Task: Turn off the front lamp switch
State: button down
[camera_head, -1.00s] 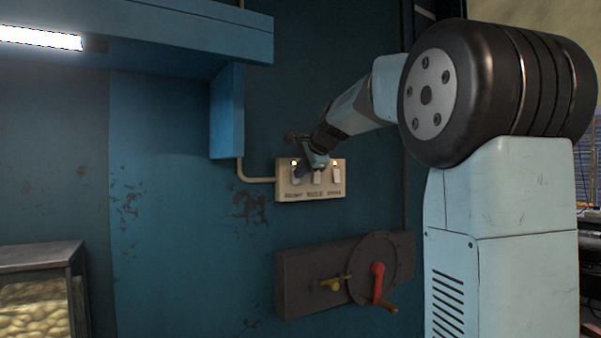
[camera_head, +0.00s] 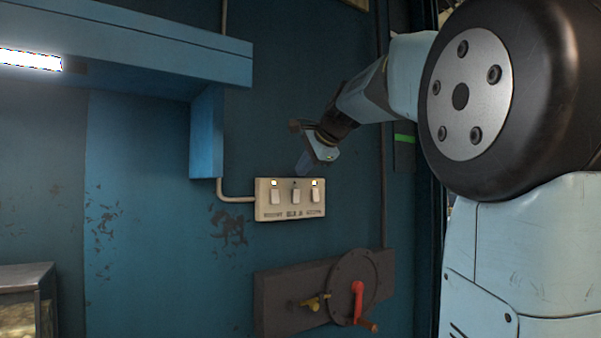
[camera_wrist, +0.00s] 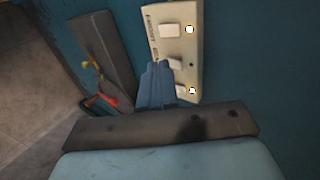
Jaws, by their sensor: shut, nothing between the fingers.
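The cream switch panel (camera_head: 290,212) is fixed to the blue wall and carries three white rocker switches. The left switch (camera_head: 275,196) and the right switch (camera_head: 316,195) each have a lit yellow indicator above them. The middle switch (camera_head: 296,195) has a dark indicator.
A lit white lamp (camera_head: 30,60) glows under the blue overhead ledge (camera_head: 130,45). Below the panel, a dark plate (camera_head: 275,300) bears a crank with a red handle (camera_head: 357,300) and a yellow knob (camera_head: 312,303). A glass-sided case (camera_head: 25,300) stands at lower left.

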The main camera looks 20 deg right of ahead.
jog(key=shift+a, duration=0.1)
jog(key=shift+s+a+f, duration=0.15)
jog(key=shift+s+f, duration=0.1)
jog(key=shift+f, duration=0.4)
dwell(0.3)
send_near(274, 201)
jog(key=x, duration=0.5)
jog(key=shift+f, duration=0.45)
jog(key=shift+w, duration=0.55)
jog(key=shift+a, duration=0.1)
